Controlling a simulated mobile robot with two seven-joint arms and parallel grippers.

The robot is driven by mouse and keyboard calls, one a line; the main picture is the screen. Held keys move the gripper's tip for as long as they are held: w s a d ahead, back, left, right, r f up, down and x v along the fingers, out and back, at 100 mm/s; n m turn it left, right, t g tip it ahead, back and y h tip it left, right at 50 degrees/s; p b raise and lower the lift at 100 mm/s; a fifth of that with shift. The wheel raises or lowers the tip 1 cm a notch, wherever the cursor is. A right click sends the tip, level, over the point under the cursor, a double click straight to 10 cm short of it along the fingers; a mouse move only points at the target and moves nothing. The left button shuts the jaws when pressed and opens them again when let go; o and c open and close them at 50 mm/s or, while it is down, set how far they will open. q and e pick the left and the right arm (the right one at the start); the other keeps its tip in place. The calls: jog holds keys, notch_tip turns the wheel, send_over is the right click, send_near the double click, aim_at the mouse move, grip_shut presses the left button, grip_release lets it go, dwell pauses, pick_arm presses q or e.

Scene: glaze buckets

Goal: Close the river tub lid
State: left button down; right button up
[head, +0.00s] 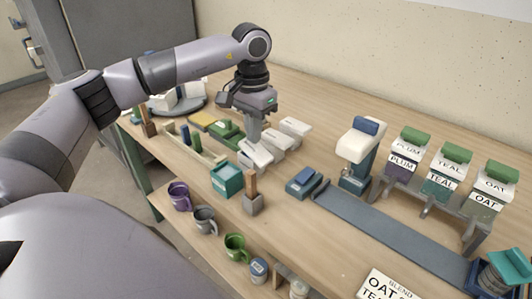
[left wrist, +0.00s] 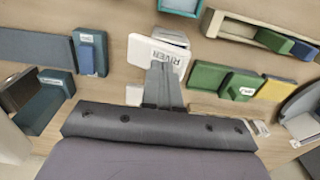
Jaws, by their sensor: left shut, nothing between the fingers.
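The river tub (left wrist: 146,52) is a white box with a RIVER label, in the upper middle of the left wrist view. A paler grey-white part (left wrist: 172,37) shows at its far end; I cannot tell whether its lid is open or closed. In the head view, several white tubs stand in a row, and the nearest (head: 255,155) is below my left gripper (head: 254,141). The left fingers are shut and empty, pointing down at the tubs. In the left wrist view the fingers (left wrist: 161,68) overlap the labelled top; contact is unclear. My right gripper is out of view.
A teal box (head: 227,180) and a grey block with a wooden handle (head: 252,198) stand in front of the tubs. Green blocks (head: 226,130) lie to the left. A long blue-grey strip (head: 395,230) and labelled bins (head: 404,158) stand to the right.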

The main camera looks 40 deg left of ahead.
aim_at(257, 151)
pick_arm(q)
jog(key=shift+r, duration=0.1)
notch_tip(257, 151, up, 7)
jog(key=d+p, duration=0.1)
jog(key=p, duration=0.5)
dwell(0.3)
jog(key=shift+s, duration=0.1)
dwell(0.7)
